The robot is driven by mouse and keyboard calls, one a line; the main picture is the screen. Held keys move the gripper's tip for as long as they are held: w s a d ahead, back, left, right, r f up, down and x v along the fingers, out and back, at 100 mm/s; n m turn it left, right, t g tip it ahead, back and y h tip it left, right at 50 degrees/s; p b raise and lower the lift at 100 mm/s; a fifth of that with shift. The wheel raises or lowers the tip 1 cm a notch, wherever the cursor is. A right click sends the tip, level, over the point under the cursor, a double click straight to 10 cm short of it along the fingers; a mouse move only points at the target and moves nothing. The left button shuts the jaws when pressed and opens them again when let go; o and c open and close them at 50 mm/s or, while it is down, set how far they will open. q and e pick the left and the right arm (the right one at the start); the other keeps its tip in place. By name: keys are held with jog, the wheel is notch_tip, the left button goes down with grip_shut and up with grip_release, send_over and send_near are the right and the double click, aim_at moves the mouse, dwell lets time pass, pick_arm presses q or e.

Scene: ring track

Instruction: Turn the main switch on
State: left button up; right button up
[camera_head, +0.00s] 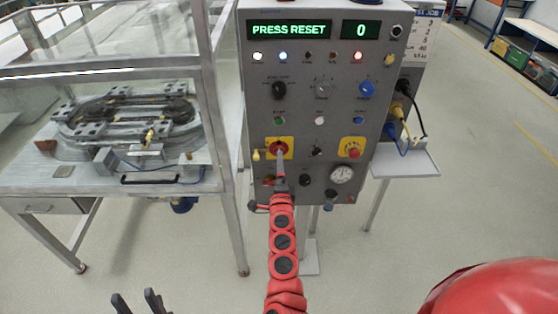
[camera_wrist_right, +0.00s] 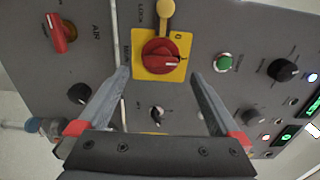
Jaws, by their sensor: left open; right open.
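The main switch (camera_head: 278,148) is a red rotary knob on a yellow plate, at the lower left of the grey control panel. It also shows in the right wrist view (camera_wrist_right: 161,54), its handle lying about crosswise there. My right gripper (camera_wrist_right: 161,75) is open in front of the panel, one finger towards each side of the knob. It seems not to grip the knob; contact cannot be told. In the head view my right gripper (camera_head: 281,176) partly covers the switch. My left gripper (camera_head: 136,302) is open and empty at the bottom left, away from the panel.
A yellow padlock-like tag (camera_wrist_right: 167,14) is beside the switch plate. A red emergency button (camera_head: 352,149) and a gauge (camera_head: 342,174) are to its right. The display (camera_head: 290,29) reads PRESS RESET. A red-handled AIR valve (camera_wrist_right: 60,36) is nearby. A glazed ring-track table (camera_head: 160,188) stands left.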

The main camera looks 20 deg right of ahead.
jog(key=b+v, duration=0.2)
jog(key=v, duration=0.9)
jog(key=shift+s, duration=0.25)
jog(key=shift+a, duration=0.1)
